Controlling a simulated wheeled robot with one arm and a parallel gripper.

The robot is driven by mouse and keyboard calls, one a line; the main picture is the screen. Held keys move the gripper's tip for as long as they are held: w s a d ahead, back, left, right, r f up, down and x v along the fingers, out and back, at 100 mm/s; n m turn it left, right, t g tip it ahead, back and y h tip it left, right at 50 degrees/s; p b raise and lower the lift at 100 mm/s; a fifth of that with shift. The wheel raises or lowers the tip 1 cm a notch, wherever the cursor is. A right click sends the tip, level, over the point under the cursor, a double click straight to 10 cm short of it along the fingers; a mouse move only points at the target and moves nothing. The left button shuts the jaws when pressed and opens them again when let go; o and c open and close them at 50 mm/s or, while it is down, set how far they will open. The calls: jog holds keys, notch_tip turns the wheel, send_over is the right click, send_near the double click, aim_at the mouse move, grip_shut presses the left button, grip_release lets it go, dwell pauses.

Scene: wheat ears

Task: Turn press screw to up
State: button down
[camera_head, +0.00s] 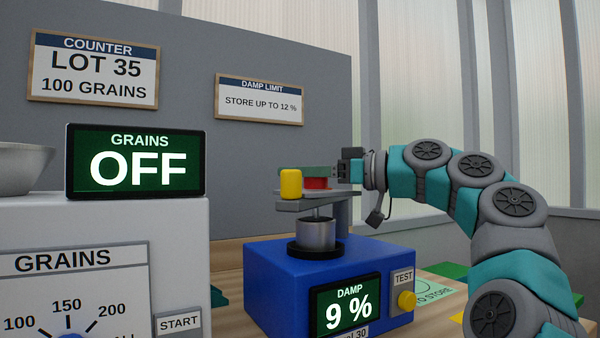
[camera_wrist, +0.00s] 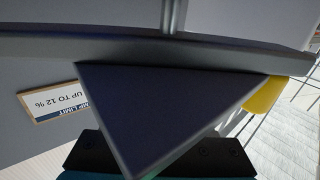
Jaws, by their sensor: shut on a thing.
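The press screw stands on top of the blue damp meter (camera_head: 265,285), above a grey metal cup (camera_head: 316,234). Its yellow knob (camera_head: 291,184) is upright at the left end, and a red part (camera_head: 316,183) shows beside it. The yellow knob also shows at the right of the wrist view (camera_wrist: 264,96). My gripper (camera_head: 308,172) reaches in from the right at the height of the knob and is shut on the press screw. The exact contact is hidden behind the fingers. A large dark triangular shape fills the middle of the wrist view.
The damp meter's display (camera_head: 348,306) reads 9 %, with a yellow TEST button (camera_head: 407,300) beside it. A grey grain counter (camera_head: 110,225) stands close at left, its screen (camera_head: 136,160) showing OFF. A grey partition (camera_head: 300,65) with signs stands behind.

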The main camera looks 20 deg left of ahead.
jog(key=shift+c, duration=1.4)
grip_release()
jog(key=shift+s+d, duration=0.15)
jog(key=shift+d, duration=3.7)
